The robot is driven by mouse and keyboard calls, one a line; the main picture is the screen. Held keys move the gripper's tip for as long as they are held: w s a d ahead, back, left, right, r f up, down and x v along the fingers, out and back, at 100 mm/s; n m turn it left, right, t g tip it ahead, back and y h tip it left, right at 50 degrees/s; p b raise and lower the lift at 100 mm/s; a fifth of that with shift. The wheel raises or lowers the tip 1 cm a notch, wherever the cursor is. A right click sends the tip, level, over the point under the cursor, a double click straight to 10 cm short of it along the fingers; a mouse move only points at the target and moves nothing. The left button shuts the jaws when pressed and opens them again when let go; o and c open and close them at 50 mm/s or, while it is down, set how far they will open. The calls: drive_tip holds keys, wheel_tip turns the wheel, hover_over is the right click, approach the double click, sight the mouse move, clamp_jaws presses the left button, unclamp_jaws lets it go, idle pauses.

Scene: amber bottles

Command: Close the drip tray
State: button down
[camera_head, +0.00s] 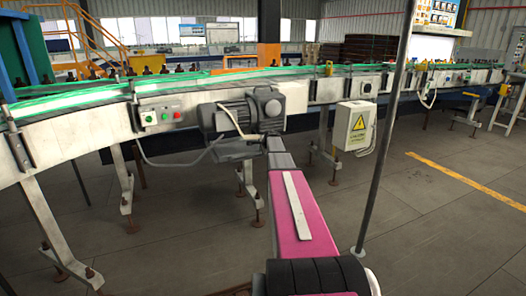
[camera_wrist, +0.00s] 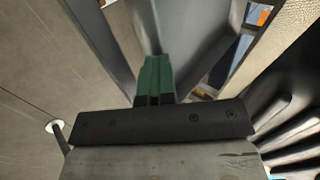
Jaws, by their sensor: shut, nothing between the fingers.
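I cannot clearly pick out a drip tray in either view. In the wrist view, my gripper (camera_wrist: 155,78) shows two green fingers shut together with nothing between them. A grey metal surface (camera_wrist: 197,40) lies around and beyond the fingertips, and I cannot tell whether it is part of the tray or whether the fingers touch it. In the head view, my arm reaches forward to the conveyor, just below the grey motor. My gripper cannot be made out there.
The conveyor (camera_head: 65,130) with green-lit rails runs across the head view. The grey motor (camera_head: 243,115) hangs on its near side, with a white warning box (camera_head: 355,126) to the right. A thin pole (camera_head: 383,140) stands right of my arm.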

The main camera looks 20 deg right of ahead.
drive_tip(key=shift+w, duration=0.15)
drive_tip(key=v, duration=1)
drive_tip(key=s+a+f+n+g+y, duration=0.1)
drive_tip(key=s+a+f+n+g, duration=0.1)
drive_tip(key=s+a+f+n, duration=0.4)
drive_tip(key=s+a+f+n+g, duration=0.2)
drive_tip(key=s+a+f, duration=0.4)
drive_tip(key=s+a, duration=0.5)
drive_tip(key=s+a+f+n+g, duration=0.2)
drive_tip(key=s+a, duration=0.4)
drive_tip(key=s, duration=0.4)
drive_tip(key=s+a+f+n+g+h, duration=0.1)
drive_tip(key=s+a+f+n+g, duration=0.2)
drive_tip(key=s, duration=0.8)
drive_tip(key=a+f+n, duration=0.2)
drive_tip(key=a+n, duration=0.2)
drive_tip(key=shift+s, duration=0.1)
